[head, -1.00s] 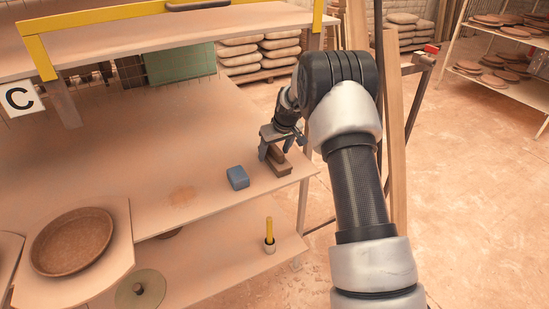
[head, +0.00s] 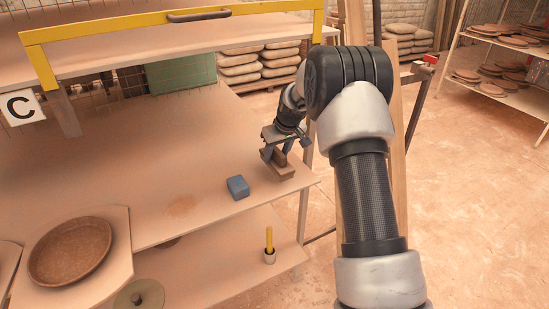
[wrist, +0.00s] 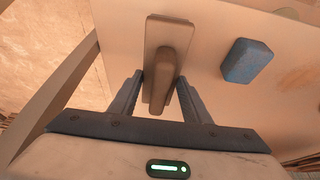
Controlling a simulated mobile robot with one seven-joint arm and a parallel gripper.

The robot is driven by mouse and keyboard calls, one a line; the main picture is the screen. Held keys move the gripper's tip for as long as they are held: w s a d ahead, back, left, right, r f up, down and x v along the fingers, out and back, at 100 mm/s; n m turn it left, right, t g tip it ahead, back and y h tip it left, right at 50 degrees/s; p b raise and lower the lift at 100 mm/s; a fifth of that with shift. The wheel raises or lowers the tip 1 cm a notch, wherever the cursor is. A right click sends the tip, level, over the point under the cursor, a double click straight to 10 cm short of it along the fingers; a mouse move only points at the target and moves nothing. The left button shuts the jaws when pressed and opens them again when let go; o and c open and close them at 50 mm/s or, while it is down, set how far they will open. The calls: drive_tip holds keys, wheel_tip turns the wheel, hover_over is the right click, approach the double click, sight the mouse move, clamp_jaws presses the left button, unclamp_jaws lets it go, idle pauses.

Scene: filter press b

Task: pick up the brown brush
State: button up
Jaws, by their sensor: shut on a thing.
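The brown brush (head: 283,172) is a flat block with a raised handle, at the right end of the shelf near its corner. My gripper (head: 277,154) comes down over it from above. In the wrist view, the brush (wrist: 171,32) lies lengthwise between the two fingers of my gripper (wrist: 160,78). They are shut on its narrow handle, one on each side. The brush looks level and just above the shelf top; the exact gap is hard to tell.
A blue block (head: 237,187) sits just left of the brush and also shows in the wrist view (wrist: 247,61). A brown round dish (head: 70,252) is at lower left. A yellow-handled tool in a small cup (head: 269,256) stands on the lower shelf. Wooden posts (head: 397,150) stand at right.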

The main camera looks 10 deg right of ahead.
drive_tip(key=s+d, duration=0.2)
drive_tip(key=s, duration=0.6)
drive_tip(key=s+d+b, duration=0.1)
drive_tip(key=s+d, duration=0.2)
drive_tip(key=s, duration=0.4)
drive_tip(key=shift+s, duration=0.4)
drive_tip(key=shift+d, duration=0.1)
